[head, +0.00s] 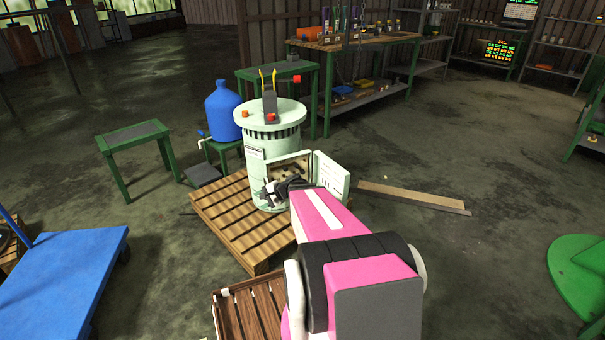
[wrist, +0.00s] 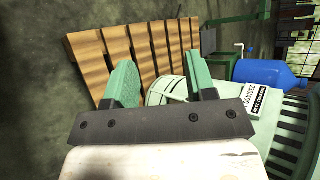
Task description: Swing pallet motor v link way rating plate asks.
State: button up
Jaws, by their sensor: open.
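A pale green motor (head: 258,142) stands upright on a slatted wooden pallet (head: 222,218). A white rating plate (head: 255,153) is on its side; the plate also shows in the wrist view (wrist: 257,98), its print too small to read surely. An open box (head: 300,160) is on the motor's front, its pale door (head: 332,176) swung out to the right. The link inside cannot be made out. My gripper (wrist: 163,82) is open with nothing between its green fingers. In the head view my arm reaches to the front of the box and hides part of it.
A blue jug (head: 222,110) stands on a small green stand behind the motor. A green table (head: 133,133) and blue cart (head: 65,280) are at left. A plank (head: 413,196) lies at right, with open floor beyond. A brown crate (head: 250,312) is in front.

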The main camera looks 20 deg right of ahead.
jog(key=w+d+f+m+t+h, duration=0.1)
jog(key=w+d+m+t, duration=0.3)
jog(key=d+m, duration=0.15)
jog(key=w+d+f+m+t, duration=0.1)
jog(key=w+d+m+t, duration=0.25)
jog(key=d, duration=0.35)
jog(key=m+t+h, duration=0.4)
jog(key=m+h, duration=0.3)
jog(key=m, duration=0.4)
send_near(303, 173)
jog(key=w, duration=1.1)
jog(key=shift+a, duration=0.3)
jog(key=shift+c, duration=0.4)
